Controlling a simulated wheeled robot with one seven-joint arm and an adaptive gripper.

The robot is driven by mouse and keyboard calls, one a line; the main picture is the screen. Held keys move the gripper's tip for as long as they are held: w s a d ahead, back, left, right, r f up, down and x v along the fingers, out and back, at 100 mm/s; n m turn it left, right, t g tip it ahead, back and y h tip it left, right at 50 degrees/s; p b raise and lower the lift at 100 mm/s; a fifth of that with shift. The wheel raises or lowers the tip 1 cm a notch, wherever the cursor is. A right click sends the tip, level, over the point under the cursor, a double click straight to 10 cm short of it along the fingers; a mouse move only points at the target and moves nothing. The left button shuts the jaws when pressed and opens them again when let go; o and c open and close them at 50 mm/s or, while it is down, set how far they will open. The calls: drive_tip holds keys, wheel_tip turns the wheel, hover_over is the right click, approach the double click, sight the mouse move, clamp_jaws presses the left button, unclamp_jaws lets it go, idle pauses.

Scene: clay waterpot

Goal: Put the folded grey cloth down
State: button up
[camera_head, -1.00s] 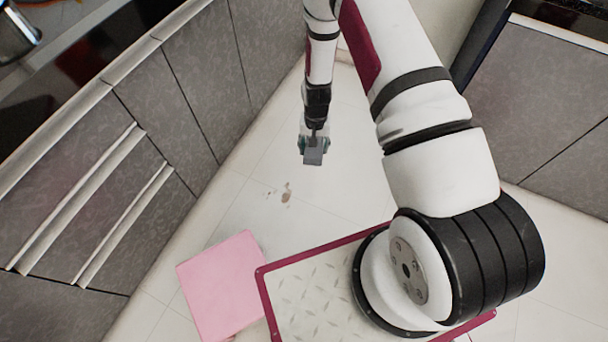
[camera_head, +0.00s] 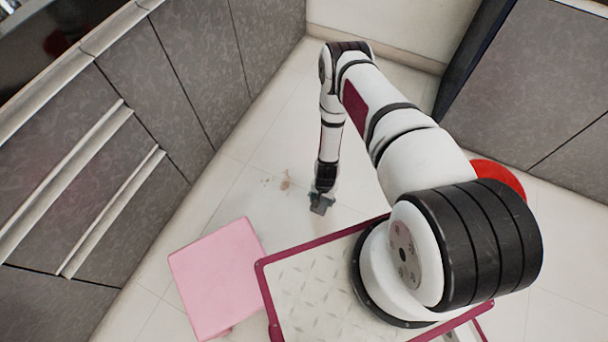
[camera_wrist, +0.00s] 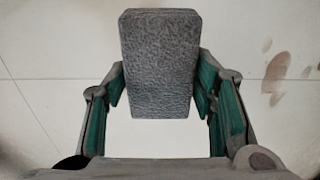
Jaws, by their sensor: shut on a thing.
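The folded grey cloth (camera_wrist: 160,65) is a thick, rough-textured grey block. In the wrist view it sits between the two green-padded fingers of my gripper (camera_wrist: 160,100), which are shut on its sides. In the head view the cloth (camera_head: 319,207) is a small dark grey patch at the end of my gripper (camera_head: 322,198), low over the pale tiled floor. I cannot tell whether it touches the floor.
Brown stains (camera_head: 285,183) mark the floor left of the gripper. A pink square stool (camera_head: 215,275) stands at lower left. Grey cabinets (camera_head: 110,130) line the left side, and another cabinet (camera_head: 530,80) stands at right. A red round thing (camera_head: 498,176) shows partly behind my arm.

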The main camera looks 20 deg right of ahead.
drive_tip(key=b, duration=0.5)
hover_over(304, 184)
drive_tip(key=shift+f, duration=0.7)
drive_tip(key=shift+f+b, duration=0.8)
drive_tip(key=shift+f, duration=0.85)
drive_tip(key=o, duration=1)
drive_tip(key=shift+f, duration=0.15)
wheel_tip(304, 184, up, 12)
drive_tip(key=p, duration=0.5)
drive_tip(key=shift+r, duration=0.2)
